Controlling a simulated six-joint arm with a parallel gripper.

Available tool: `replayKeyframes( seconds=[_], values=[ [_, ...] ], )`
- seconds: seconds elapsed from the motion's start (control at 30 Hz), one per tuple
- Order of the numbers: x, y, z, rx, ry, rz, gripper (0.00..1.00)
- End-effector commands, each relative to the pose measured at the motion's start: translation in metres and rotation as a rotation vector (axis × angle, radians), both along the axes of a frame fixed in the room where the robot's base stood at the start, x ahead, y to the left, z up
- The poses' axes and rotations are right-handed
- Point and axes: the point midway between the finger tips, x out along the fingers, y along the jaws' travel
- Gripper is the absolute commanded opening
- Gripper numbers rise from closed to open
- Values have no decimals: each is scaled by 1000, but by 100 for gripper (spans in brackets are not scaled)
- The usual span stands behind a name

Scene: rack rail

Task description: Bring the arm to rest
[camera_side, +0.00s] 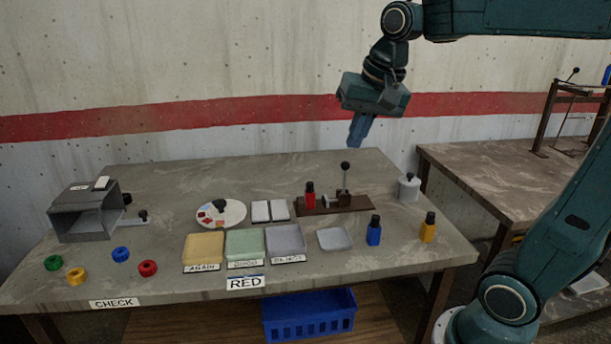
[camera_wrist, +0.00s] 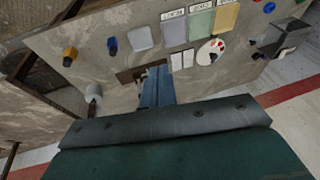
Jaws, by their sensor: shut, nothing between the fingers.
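My gripper (camera_side: 357,141) hangs in the air above the back of the grey table (camera_side: 160,193), over the dark wooden stand (camera_side: 350,205) with its black-knobbed lever. Its blue fingers are together with nothing between them. In the wrist view my gripper (camera_wrist: 150,76) points down at the table and hides part of the stand. A red bottle with a black cap (camera_side: 310,196) stands upright at the left end of the stand.
A blue bottle (camera_side: 374,230), a yellow bottle (camera_side: 428,228) and a grey pot (camera_side: 409,188) stand at the right. Yellow (camera_side: 204,250), green (camera_side: 245,246) and grey (camera_side: 286,241) trays line the front. A grey box (camera_side: 88,212) and several coloured rings are at the left.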

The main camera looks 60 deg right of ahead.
Motion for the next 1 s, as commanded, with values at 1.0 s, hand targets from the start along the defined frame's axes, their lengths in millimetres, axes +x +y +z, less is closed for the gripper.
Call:
replayKeyframes(
  seconds=[1.0],
  values=[
    [-126,62,-66,-259,-122,706,0]
  ],
)
